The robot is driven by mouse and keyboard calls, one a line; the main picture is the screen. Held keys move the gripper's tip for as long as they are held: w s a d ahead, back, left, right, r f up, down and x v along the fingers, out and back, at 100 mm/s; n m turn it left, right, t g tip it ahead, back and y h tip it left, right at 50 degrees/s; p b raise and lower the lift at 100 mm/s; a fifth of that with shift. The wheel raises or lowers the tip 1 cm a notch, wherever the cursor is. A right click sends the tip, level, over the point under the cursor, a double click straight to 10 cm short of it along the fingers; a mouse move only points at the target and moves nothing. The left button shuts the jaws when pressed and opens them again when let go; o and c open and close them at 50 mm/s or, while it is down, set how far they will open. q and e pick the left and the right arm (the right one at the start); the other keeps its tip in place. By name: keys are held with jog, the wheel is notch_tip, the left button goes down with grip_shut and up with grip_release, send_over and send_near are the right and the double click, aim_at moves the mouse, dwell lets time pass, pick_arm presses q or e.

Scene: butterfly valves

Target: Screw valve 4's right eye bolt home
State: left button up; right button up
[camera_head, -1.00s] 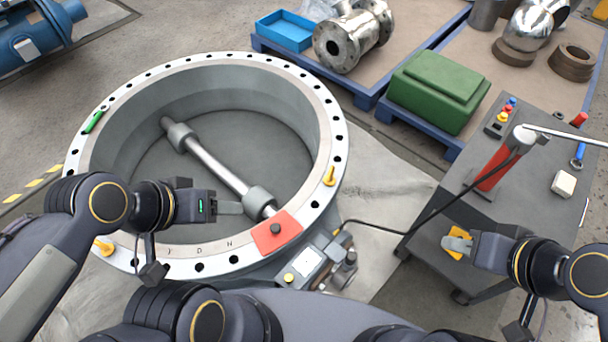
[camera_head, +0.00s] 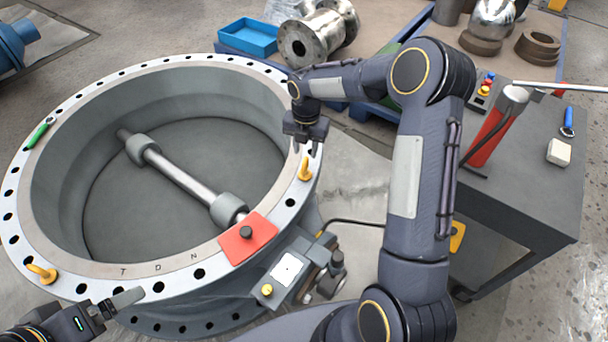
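The large round grey valve body (camera_head: 100,262) has a pale flange with bolt holes around its rim. A yellow eye bolt (camera_head: 305,171) stands upright on the flange's right side. Whether its collar touches the flange is too small to tell. My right gripper (camera_head: 307,149) is just above this eye bolt, fingers pointing down and apart, with nothing visible between them.
A green marker (camera_head: 38,135) lies on the left flange. A tool cart (camera_head: 530,200) stands right, with a yellow item (camera_head: 457,238) partly behind my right arm.

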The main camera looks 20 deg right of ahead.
aim_at(305, 162)
jog(key=shift+n, duration=0.4)
jog(key=f, duration=0.3)
jog(key=f+b, duration=0.1)
jog(key=f, duration=0.5)
jog(key=shift+w+f, duration=0.25)
jog(key=shift+w, duration=0.05)
grip_shut()
